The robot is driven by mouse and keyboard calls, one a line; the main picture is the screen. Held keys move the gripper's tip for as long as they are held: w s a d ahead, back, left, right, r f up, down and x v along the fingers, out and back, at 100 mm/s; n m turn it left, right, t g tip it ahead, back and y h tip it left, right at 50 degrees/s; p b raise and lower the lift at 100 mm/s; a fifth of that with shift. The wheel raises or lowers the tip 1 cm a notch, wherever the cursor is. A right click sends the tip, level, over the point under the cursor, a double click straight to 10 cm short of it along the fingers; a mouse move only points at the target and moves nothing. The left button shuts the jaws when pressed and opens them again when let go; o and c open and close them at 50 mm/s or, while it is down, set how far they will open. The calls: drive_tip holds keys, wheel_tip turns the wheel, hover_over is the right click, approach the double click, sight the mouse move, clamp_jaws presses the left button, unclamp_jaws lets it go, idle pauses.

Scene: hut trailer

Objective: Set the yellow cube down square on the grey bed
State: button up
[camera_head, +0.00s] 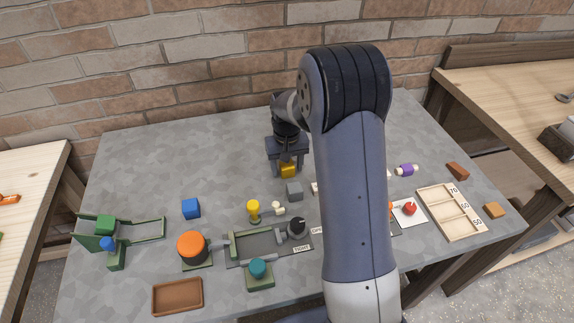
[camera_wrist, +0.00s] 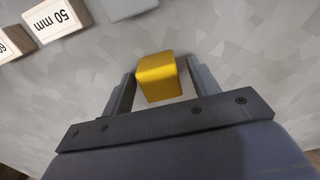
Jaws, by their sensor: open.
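The yellow cube (camera_head: 288,171) is at the back middle of the grey table, below my gripper (camera_head: 287,163). In the wrist view the cube (camera_wrist: 157,78) sits between the two fingers of my gripper (camera_wrist: 160,73), with a gap on each side. My gripper is open and points down. It appears to rest on the table.
A grey block (camera_head: 294,192) stands just in front of the yellow cube. The back left of the table is clear. My arm hides its middle right.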

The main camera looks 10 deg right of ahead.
wheel_tip(320, 180, up, 11)
drive_tip(key=shift+o, duration=0.5)
drive_tip(key=shift+r, duration=0.5)
drive_tip(key=n+y+p, duration=0.2)
drive_tip(key=n+y, duration=0.2)
drive_tip(key=n, duration=1.4)
approach(289, 164)
drive_tip(key=shift+y, duration=0.3)
drive_tip(key=x, duration=0.5)
drive_tip(key=shift+d+f, duration=0.15)
drive_tip(key=shift+p+x, duration=0.75)
drive_tip(key=shift+x, duration=1.85)
drive_tip(key=c, duration=1.1)
